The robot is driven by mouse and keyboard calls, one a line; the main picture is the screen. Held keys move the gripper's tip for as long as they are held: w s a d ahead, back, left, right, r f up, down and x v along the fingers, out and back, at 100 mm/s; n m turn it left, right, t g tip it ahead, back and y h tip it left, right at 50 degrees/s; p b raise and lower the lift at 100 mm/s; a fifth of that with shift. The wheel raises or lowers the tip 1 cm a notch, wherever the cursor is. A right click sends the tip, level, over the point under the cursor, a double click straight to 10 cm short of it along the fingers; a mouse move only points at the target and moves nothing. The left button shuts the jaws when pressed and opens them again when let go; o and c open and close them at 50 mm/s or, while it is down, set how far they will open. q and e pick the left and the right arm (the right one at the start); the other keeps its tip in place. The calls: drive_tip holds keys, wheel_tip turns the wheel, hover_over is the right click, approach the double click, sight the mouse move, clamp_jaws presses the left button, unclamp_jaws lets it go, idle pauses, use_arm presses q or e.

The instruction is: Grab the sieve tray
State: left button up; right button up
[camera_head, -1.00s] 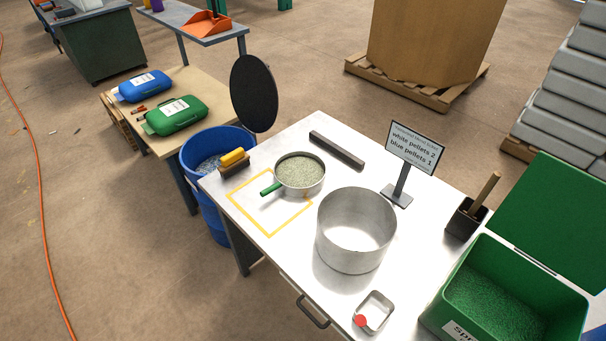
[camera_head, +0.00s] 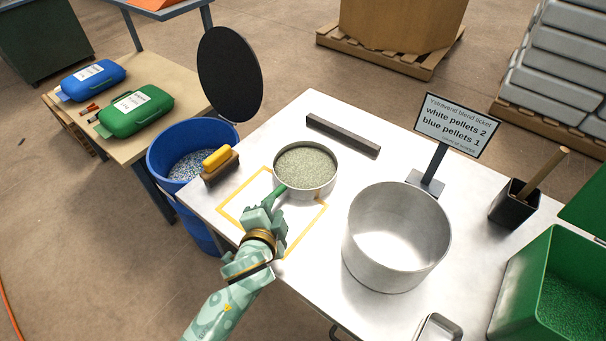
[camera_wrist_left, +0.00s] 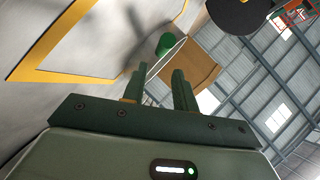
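The sieve tray (camera_head: 315,192) is a round metal pan full of pale green-grey pellets on the table. Its green handle (camera_head: 277,194) points toward the front left, over the yellow outlined square. My left gripper (camera_head: 265,212) is at the handle's outer end in the head view and covers part of it. In the left wrist view the gripper's two fingers (camera_wrist_left: 160,88) are apart, with the round green handle end (camera_wrist_left: 166,43) just beyond the fingertips, roughly between them. Contact is not visible. My right gripper is not in view.
A large empty metal pot (camera_head: 395,270) stands right of the tray. A yellow-topped brush (camera_head: 219,165) lies at the table's left edge, beside a blue bin (camera_head: 165,140). A dark bar (camera_head: 343,136) and a sign (camera_head: 455,125) are behind.

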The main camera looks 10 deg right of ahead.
sight(277, 195)
use_arm(q)
drive_tip(key=shift+x, duration=1)
drive_tip(key=b+x, duration=0.2)
drive_tip(key=x, duration=0.1)
drive_tip(key=b+x, duration=0.1)
drive_tip(key=shift+w+a+f, duration=0.25)
drive_tip(key=shift+a+f, duration=0.05)
drive_tip(key=shift+f, duration=0.05)
drive_tip(key=shift+w+d, duration=0.1)
drive_tip(key=shift+w, duration=0.2)
drive_tip(key=shift+r, duration=0.15)
clamp_jaws()
